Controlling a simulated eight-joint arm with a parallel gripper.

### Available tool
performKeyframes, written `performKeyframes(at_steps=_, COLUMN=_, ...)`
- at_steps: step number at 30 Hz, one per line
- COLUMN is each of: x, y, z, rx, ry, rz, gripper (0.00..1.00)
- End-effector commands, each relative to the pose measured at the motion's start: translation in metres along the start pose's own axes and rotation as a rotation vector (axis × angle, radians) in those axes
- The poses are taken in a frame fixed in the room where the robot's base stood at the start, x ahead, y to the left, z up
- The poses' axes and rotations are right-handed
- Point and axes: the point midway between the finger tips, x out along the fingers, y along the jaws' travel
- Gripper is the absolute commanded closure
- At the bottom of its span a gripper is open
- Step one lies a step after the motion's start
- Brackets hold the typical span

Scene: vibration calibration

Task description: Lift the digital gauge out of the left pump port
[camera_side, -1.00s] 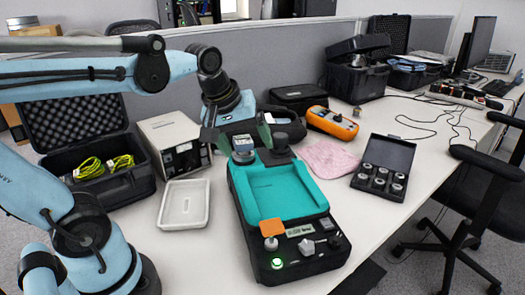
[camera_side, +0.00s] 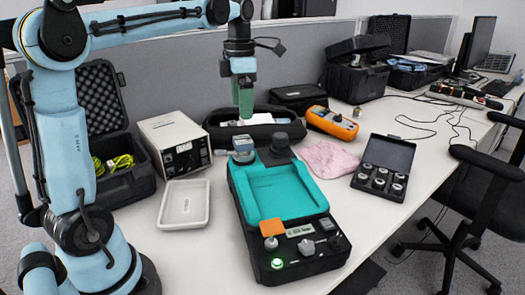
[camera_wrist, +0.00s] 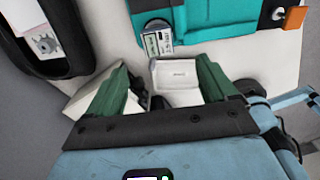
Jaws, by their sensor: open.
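The digital gauge (camera_side: 243,149) stands upright at the left port, at the back left corner of the teal and black pump (camera_side: 235,205). Its grey-rimmed face shows a small display. In the wrist view the gauge (camera_wrist: 158,42) lies ahead of the fingertips, at the edge of the teal body (camera_wrist: 215,22). My gripper (camera_side: 244,117) points down above the gauge and appears apart from it. In the wrist view its green fingers (camera_wrist: 163,82) are spread wide with nothing held between them. The port under the gauge is hidden.
A black fitting (camera_side: 279,150) stands at the right port. A white tray (camera_side: 184,204) and a boxy instrument (camera_side: 174,143) are left of the pump. An open black pouch (camera_side: 290,128) lies behind. A pink cloth (camera_side: 329,158) and a case of fittings (camera_side: 384,167) are right.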

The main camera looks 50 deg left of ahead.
Motion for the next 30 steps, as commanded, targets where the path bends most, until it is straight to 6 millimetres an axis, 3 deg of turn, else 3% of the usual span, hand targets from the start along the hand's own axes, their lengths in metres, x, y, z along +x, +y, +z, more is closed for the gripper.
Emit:
performKeyframes(at_steps=9, x=0.047, y=0.0, z=0.0, rx=0.004, ry=-0.001, rz=0.001, gripper=0.15)
performKeyframes(at_steps=18, x=0.065, y=0.001, z=0.0, rx=0.005, ry=-0.001, rz=0.001, gripper=0.15)
performKeyframes(at_steps=30, x=0.109, y=0.004, z=0.0, rx=0.007, ry=-0.003, rz=0.001, gripper=0.15)
